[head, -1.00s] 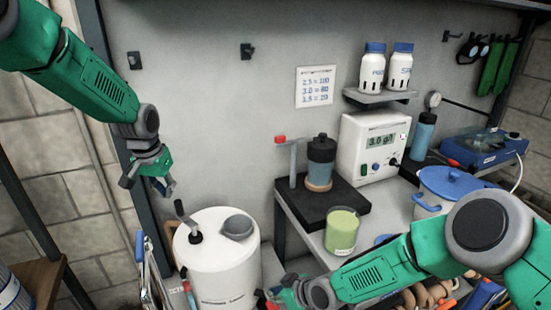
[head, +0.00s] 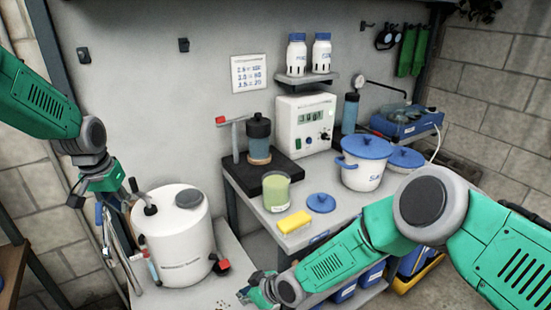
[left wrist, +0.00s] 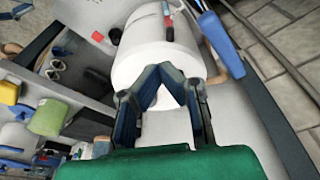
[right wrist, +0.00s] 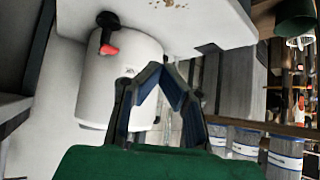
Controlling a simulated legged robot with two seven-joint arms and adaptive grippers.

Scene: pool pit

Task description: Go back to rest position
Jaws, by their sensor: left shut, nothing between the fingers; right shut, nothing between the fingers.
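My left gripper (head: 108,200) hangs from the green arm at the left of the head view, in front of the wall and just left of the white tank. It is shut and empty; in the left wrist view its fingertips (left wrist: 160,70) meet in front of the white tank (left wrist: 150,50). My right gripper (head: 252,292) is low in the middle of the head view, over the light surface right of the tank. It is shut and empty; in the right wrist view its fingertips (right wrist: 160,70) meet, with the white tank behind to the left.
The white tank (head: 172,240) stands between my grippers. To the right is a bench with a green beaker (head: 277,192), yellow sponge (head: 294,222), blue lid (head: 321,203), meter (head: 305,125) and white pot (head: 362,175). Long-handled tools (head: 122,250) lean left of the tank.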

